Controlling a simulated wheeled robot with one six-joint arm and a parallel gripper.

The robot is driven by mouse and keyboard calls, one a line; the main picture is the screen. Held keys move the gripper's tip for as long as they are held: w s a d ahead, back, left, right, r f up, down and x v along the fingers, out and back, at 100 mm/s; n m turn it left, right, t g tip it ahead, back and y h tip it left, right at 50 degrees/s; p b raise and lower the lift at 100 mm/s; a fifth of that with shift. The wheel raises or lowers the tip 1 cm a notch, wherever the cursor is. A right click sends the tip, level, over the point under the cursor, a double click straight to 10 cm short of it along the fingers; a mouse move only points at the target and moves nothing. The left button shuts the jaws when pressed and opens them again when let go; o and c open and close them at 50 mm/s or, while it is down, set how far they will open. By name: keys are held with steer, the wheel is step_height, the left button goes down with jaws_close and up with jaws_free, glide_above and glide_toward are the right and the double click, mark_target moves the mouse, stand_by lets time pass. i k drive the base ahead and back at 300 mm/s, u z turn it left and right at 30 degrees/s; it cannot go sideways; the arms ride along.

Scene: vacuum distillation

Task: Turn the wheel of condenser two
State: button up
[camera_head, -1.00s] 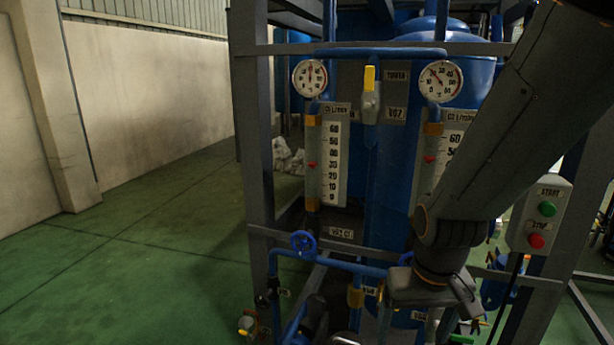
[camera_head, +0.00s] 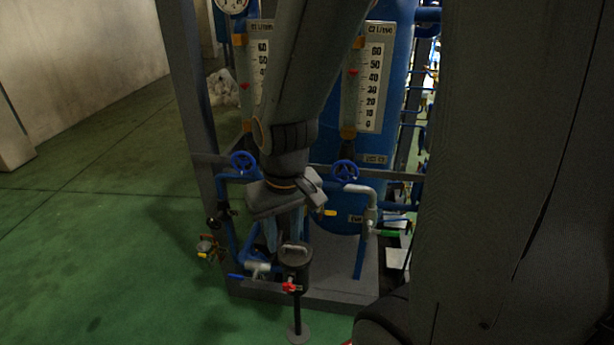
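Two blue handwheels show on the pipework. The left wheel (camera_head: 243,163) is below the left flow gauge. The right wheel (camera_head: 345,173) is below the right flow gauge (camera_head: 368,90), beside a small label (camera_head: 375,159) too small to read surely. I cannot be sure from print alone which wheel is condenser two's. My gripper (camera_head: 290,196) hangs between the two wheels in the picture, a little lower than both and apart from the right one in view. Its fingers are not clearly visible, so its opening is unclear.
A grey lever valve (camera_head: 358,189) is just right of and below the right wheel. The steel frame post (camera_head: 186,95) is at the left. Green floor (camera_head: 100,240) is clear at left.

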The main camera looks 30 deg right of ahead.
mark_target(344, 171)
steer(key=u, duration=0.25)
steer(key=k, duration=0.15)
steer(key=z, duration=1.35)
